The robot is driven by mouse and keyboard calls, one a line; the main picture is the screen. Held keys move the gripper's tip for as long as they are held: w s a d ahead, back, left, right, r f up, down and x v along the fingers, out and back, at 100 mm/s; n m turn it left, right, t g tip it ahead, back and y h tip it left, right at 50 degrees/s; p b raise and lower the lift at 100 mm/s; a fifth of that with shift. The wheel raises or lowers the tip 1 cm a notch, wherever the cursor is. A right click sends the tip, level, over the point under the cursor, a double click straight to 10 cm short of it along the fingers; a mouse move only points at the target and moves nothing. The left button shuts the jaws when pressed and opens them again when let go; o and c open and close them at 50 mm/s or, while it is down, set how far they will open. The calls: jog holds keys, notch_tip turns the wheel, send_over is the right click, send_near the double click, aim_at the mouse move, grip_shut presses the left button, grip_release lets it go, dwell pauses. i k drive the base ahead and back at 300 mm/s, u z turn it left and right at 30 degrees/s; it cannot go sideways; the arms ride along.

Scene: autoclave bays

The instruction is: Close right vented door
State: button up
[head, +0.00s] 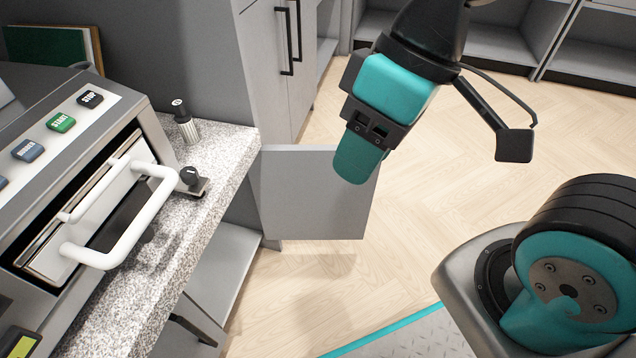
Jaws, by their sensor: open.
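A plain grey door panel (305,200) stands open below the counter. Its left edge is by the cabinet front and it juts out to the right over the floor. No vents show on the face I see. My gripper (362,160) is open and empty, pointing down. Its teal finger overlaps the door's upper right corner in the picture. I cannot tell whether it touches the door. The second finger cannot be made out clearly.
Tall grey cabinets (275,60) stand behind. The wooden floor (440,190) right of the door is clear.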

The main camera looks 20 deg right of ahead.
aim_at(299, 193)
jog(key=z, duration=1.5)
jog(key=i, duration=3.7)
jog(key=u, duration=4.8)
